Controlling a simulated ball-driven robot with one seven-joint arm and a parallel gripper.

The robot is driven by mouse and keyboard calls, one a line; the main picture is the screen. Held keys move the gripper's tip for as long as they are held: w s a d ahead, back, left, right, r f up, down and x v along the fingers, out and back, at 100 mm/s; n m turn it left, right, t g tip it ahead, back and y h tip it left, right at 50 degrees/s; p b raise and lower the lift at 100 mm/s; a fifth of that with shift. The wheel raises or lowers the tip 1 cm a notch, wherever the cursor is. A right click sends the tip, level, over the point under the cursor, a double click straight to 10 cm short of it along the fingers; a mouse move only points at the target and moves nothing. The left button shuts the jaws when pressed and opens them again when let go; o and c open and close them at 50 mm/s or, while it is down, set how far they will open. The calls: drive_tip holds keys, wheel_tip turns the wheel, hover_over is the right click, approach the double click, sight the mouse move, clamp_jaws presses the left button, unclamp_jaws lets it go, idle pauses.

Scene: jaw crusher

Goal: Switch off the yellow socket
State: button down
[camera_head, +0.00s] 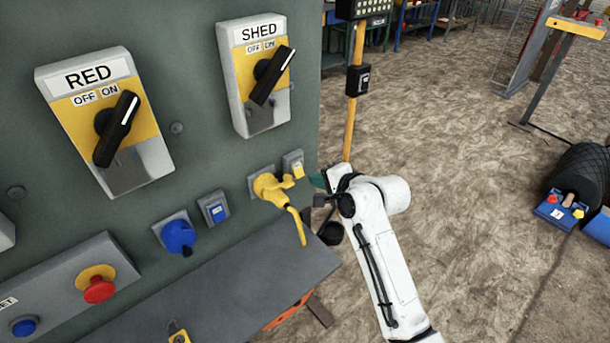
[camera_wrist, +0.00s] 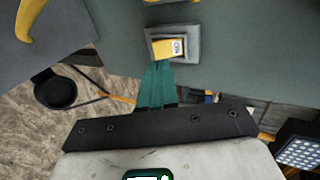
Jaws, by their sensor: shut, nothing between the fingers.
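The yellow socket (camera_head: 266,187) is on the grey-green panel in the head view, with a yellow plug and hanging cable in it. Up and right of it is a small grey box with a yellow switch (camera_head: 295,168). In the wrist view this yellow switch (camera_wrist: 169,48) sits in its grey frame; its small label is too unclear to read. My gripper (camera_head: 319,181) is just right of and below the switch box in the head view. In the wrist view the green fingertips of my gripper (camera_wrist: 157,68) are together and empty, close under the switch's lower edge; contact cannot be told.
A blue socket (camera_head: 178,236) and a blue switch (camera_head: 214,209) are left of the yellow socket. RED (camera_head: 108,125) and SHED (camera_head: 256,75) rotary switches are above. A grey ledge (camera_head: 225,290) juts out below.

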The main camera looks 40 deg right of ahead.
sight(298, 174)
drive_tip(key=x, duration=0.6)
drive_tip(key=shift+f, duration=0.1)
drive_tip(key=shift+w+a+f+t+b, duration=0.15)
drive_tip(key=shift+f+t+b, duration=0.3)
drive_tip(key=shift+b, duration=0.45)
drive_tip(key=shift+r+p, duration=0.4)
drive_tip(key=shift+p, duration=0.05)
drive_tip(key=shift+r, duration=0.1)
drive_tip(key=shift+w+r+p, duration=0.1)
drive_tip(key=shift+r+p, duration=0.6)
drive_tip(key=shift+p, duration=0.15)
